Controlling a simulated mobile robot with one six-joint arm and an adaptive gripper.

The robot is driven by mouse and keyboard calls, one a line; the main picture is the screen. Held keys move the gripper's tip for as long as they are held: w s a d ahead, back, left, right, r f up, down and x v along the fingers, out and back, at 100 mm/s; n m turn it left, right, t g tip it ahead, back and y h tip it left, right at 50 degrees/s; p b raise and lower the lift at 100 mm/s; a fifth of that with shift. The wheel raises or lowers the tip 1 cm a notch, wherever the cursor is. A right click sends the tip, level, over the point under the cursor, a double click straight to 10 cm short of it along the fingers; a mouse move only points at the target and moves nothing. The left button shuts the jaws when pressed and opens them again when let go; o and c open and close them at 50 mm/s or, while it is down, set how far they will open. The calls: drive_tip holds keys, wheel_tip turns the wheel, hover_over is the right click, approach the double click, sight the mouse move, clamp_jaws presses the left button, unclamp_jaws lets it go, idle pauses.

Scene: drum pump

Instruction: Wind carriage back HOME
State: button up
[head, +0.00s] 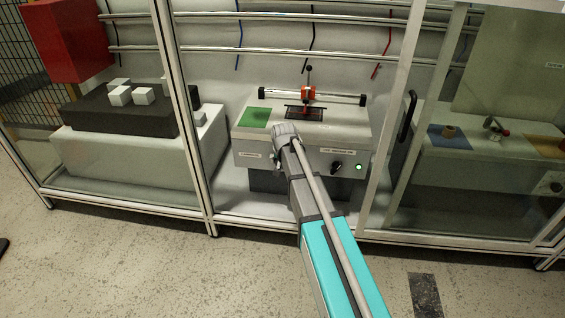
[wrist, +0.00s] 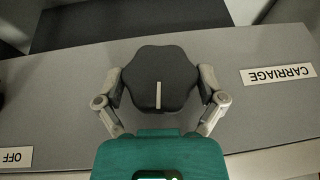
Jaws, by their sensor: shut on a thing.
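My gripper (wrist: 160,92) is shut on a dark, lobed carriage knob (wrist: 160,70) in the wrist view, with one finger on each side. The knob's white pointer line runs nearly straight up and down in that picture. A label reading CARRIAGE (wrist: 278,76) lies to its right, upside down. In the head view my gripper (head: 285,132) is at the front of the grey machine (head: 350,128) and hides the knob. The red carriage (head: 308,93) sits near the middle of the horizontal rail (head: 340,98), with a black-tipped rod rising above it.
A green pad (head: 254,117) lies on the machine's left top. A black knob (head: 336,167) and a lit green lamp (head: 359,167) are on its front right. An OFF label (wrist: 15,157) shows in the wrist view. Frame posts (head: 190,110) and a glazed door (head: 405,110) flank the opening.

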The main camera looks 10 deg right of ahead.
drive_tip(key=g+h, duration=0.1)
drive_tip(key=h, duration=0.2)
drive_tip(key=shift+w+a+f+n+b, duration=0.1)
drive_tip(key=shift+n+b, duration=0.25)
drive_tip(key=shift+n, duration=0.05)
drive_tip(key=g+h+b, duration=0.1)
drive_tip(key=h+b, duration=0.1)
drive_tip(key=h, duration=0.1)
drive_tip(key=shift+a+f+n, duration=0.1)
drive_tip(key=shift+f+n, duration=0.1)
drive_tip(key=shift+n, duration=0.2)
drive_tip(key=n+g+h+b, duration=0.1)
drive_tip(key=h+b, duration=0.3)
drive_tip(key=b, duration=0.1)
drive_tip(key=shift+f, duration=0.1)
drive_tip(key=shift+h+b, duration=0.95)
drive_tip(key=shift+h, duration=0.15)
drive_tip(key=shift+r+n+h+b, duration=0.2)
drive_tip(key=shift+n+h+b, duration=0.1)
drive_tip(key=shift+b, duration=0.05)
drive_tip(key=shift+r, duration=0.1)
drive_tip(key=o, duration=0.8)
